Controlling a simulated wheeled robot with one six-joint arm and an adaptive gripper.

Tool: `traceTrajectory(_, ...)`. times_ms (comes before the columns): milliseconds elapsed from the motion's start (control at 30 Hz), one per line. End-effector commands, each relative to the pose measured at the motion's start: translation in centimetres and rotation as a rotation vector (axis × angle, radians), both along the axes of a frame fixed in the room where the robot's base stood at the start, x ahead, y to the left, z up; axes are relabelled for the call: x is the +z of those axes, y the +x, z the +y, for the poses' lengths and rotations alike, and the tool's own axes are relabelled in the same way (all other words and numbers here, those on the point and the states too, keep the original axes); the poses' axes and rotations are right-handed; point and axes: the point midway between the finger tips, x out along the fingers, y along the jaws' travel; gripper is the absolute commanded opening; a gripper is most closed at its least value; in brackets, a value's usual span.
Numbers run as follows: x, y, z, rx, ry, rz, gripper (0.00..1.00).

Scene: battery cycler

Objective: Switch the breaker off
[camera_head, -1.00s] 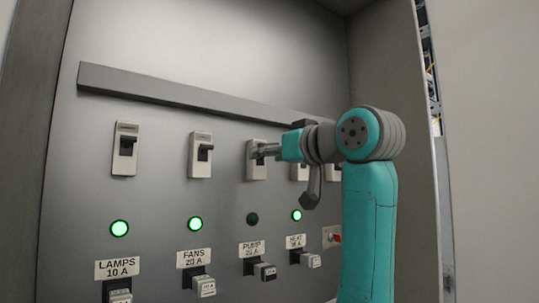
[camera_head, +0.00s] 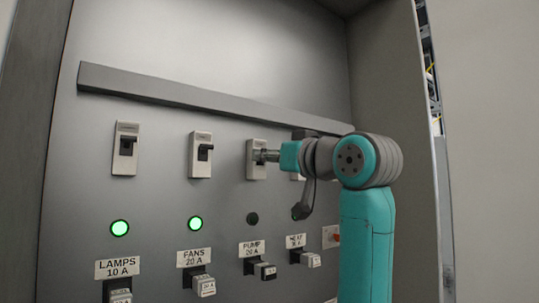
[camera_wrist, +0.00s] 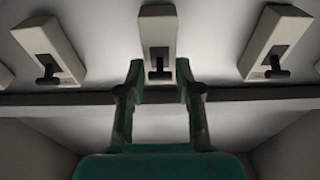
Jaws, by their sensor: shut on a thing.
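The pump breaker (camera_head: 252,171) is a pale upright box on the grey panel, third from the left, above the "PUMP 20 A" label (camera_head: 252,247). My gripper (camera_head: 262,156) reaches it from the right and hides its lever in the head view. In the wrist view the breaker (camera_wrist: 158,28) is at top centre, with its dark lever (camera_wrist: 158,74) between my two fingers. My gripper (camera_wrist: 159,80) is shut on the breaker; the exact contact is hard to see. The pump lamp (camera_head: 252,219) is dark.
The lamps breaker (camera_head: 124,160) and fans breaker (camera_head: 199,165) stand to the left, with green lamps (camera_head: 120,228) and (camera_head: 195,223) lit below. A grey rail (camera_head: 190,96) runs above the breakers. The cabinet's side wall (camera_head: 390,70) bounds the right.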

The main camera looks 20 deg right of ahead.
Motion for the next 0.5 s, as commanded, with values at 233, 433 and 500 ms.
traceTrajectory(233, -0.87, 0.12, 0.04, 0.001, 0.056, -0.168, 0.0)
traceTrajectory(433, -1.25, 0.16, 0.11, 0.002, 0.094, -0.284, 0.0)
traceTrajectory(500, -1.31, 0.15, 0.1, 0.001, 0.102, -0.312, 0.0)
